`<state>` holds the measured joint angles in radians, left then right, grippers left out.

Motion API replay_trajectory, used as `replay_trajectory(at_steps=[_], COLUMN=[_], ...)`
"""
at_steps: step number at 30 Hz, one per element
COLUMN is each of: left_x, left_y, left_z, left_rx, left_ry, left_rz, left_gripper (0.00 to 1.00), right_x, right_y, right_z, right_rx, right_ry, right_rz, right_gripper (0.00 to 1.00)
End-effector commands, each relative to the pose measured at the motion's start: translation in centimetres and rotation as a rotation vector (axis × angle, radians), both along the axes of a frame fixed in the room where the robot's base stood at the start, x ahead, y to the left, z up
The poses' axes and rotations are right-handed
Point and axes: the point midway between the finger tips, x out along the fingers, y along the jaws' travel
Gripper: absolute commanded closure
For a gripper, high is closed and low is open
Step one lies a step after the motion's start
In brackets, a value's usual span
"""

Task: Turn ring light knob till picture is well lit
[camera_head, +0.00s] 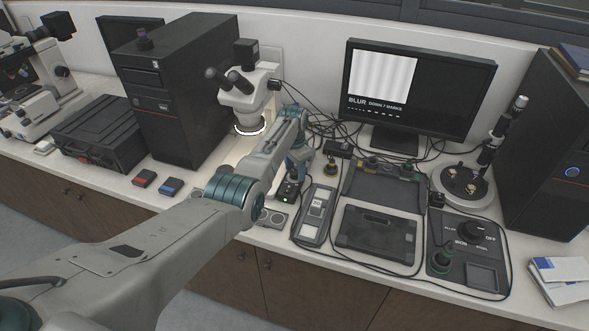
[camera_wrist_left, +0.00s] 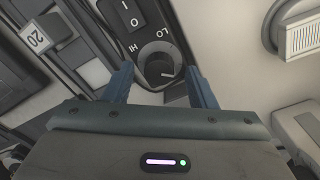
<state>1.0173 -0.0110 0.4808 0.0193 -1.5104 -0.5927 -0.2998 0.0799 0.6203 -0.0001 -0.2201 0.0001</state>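The ring light knob (camera_wrist_left: 158,62) is a dark round knob with a pale mark, between the letters HI and LO in the left wrist view. My left gripper (camera_wrist_left: 159,76) is open, with one blue finger on each side of the knob; whether they touch it is unclear. The ring light (camera_head: 250,130) under the microscope (camera_head: 248,92) glows white. The monitor (camera_head: 455,95) shows a pale striped picture and "BLUR DOWN 7 MARKS". My right gripper is not visible.
A rocker switch (camera_wrist_left: 128,14) marked I and O is close beside the knob. Cables lie behind my gripper. A grey tray (camera_head: 316,210), a dark tablet-like case (camera_head: 376,240) and a control panel with a knob (camera_head: 468,232) fill the bench to the right.

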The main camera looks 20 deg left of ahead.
Motion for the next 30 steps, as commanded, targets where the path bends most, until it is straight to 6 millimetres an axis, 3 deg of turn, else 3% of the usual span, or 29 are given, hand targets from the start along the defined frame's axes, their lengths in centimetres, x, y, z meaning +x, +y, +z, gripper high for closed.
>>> replay_trajectory(at_steps=[11,24,30], left_x=[0.0,0.1,0.1], left_y=[0.0,0.2,0.3], left_z=[0.7,8.5,10.5], left_rx=[0.001,0.000,0.000], left_ry=[0.001,-0.001,0.000], left_rz=[0.000,0.001,0.000], left_gripper=[0.49,0.49,0.49], right_x=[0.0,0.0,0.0], right_y=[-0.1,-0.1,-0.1], right_z=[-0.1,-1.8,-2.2], right_rx=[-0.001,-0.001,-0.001], right_ry=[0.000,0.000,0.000], right_rz=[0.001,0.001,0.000], right_gripper=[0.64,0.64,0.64])
